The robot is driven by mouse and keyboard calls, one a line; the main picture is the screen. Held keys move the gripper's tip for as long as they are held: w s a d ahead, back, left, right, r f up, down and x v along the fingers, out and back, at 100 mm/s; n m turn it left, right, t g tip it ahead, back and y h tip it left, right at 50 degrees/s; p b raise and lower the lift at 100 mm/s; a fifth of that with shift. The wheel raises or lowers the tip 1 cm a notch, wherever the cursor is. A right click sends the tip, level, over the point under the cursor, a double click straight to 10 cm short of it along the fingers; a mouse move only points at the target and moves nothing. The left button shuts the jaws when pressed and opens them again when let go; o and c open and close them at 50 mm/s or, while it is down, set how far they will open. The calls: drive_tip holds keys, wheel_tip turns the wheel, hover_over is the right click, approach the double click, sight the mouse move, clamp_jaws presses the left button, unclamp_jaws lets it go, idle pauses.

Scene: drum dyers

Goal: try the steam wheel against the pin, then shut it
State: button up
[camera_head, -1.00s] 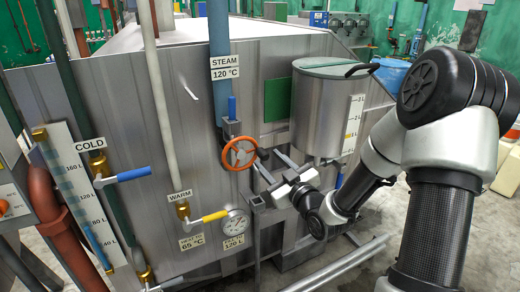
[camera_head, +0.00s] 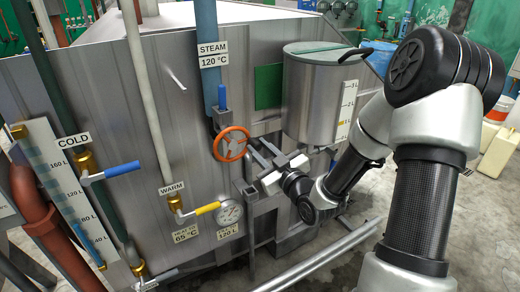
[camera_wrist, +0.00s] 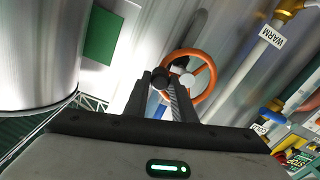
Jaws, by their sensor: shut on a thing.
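The orange steam wheel (camera_head: 216,147) sits on the tank's front below the blue STEAM pipe (camera_head: 208,68). A small blue upright piece (camera_head: 222,97) stands just above the wheel; I cannot tell if it is the pin. In the wrist view the wheel (camera_wrist: 212,72) shows its rim, spokes and pale hub. My gripper (camera_head: 254,151) reaches it from the lower right. Its two dark fingers (camera_wrist: 161,84) are shut on a dark knob (camera_wrist: 160,76) at the wheel's rim. The fingers partly hide the knob and the wheel's near edge.
A lidded steel drum (camera_head: 312,112) hangs right of the wheel, close to my arm. A metal rail (camera_head: 320,258) runs near the floor.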

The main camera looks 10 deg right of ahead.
drive_tip(key=shift+f+m+b, duration=0.25)
drive_tip(key=shift+m+b, duration=0.05)
drive_tip(key=shift+m, duration=0.3)
drive_tip(key=o, duration=1.1)
drive_tip(key=shift+c, duration=0.2)
drive_tip(key=shift+f, duration=0.1)
